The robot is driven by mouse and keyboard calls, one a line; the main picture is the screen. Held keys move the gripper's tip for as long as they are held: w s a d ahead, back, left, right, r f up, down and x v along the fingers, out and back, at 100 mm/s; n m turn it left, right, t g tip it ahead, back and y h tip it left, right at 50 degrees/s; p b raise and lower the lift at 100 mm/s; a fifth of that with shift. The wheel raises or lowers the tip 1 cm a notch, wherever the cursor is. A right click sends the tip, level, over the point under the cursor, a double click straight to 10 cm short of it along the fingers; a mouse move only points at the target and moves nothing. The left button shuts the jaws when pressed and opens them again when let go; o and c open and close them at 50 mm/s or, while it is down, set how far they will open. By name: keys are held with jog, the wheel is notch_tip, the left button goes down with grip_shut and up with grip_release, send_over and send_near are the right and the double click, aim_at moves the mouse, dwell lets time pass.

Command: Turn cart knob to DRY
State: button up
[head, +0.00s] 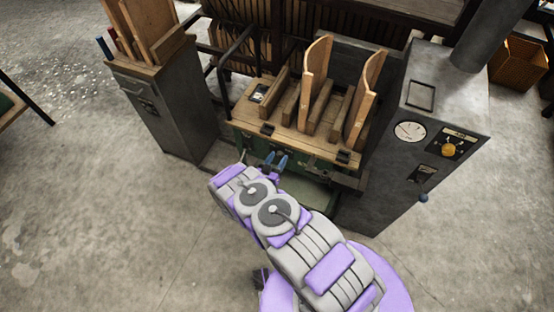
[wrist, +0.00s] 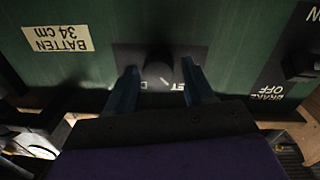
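The cart (head: 285,118) has a wooden top and a green front, and my gripper (head: 275,162) is at that front. In the wrist view the cart's front panel (wrist: 215,25) shows upside down. A round dark knob (wrist: 158,73) sits on a dark plate. A short white mark shows near its lower right edge. Below it are partly hidden white letters, "ET" to the right and a "D" to the left. My gripper (wrist: 160,80) is open, one blue finger on each side of the knob, with gaps visible. In the head view the knob is hidden.
A "BATTEN 34 cm" label (wrist: 58,38) and a "BRAKE OFF" switch (wrist: 300,66) flank the knob plate. A grey cabinet (head: 405,150) with a gauge and yellow knob (head: 449,150) stands close right. Another cabinet (head: 165,105) stands left. The floor in front is clear.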

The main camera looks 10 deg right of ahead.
jog(key=c, duration=0.8)
jog(key=shift+m, duration=0.4)
jog(key=m, duration=0.3)
jog(key=shift+r+m+p, duration=0.1)
jog(key=shift+m+p, duration=0.2)
jog(key=shift+p, duration=0.1)
jog(key=m, duration=0.4)
jog(key=shift+y, duration=0.3)
jog(key=m, duration=0.4)
jog(key=shift+s+m, duration=0.1)
jog(key=shift+m, duration=0.3)
jog(key=m, duration=0.3)
jog(key=shift+d+m+y, duration=0.1)
jog(key=shift+m+y, duration=0.2)
jog(key=shift+m, duration=0.1)
jog(key=shift+s, duration=0.1)
jog(key=shift+f, duration=0.2)
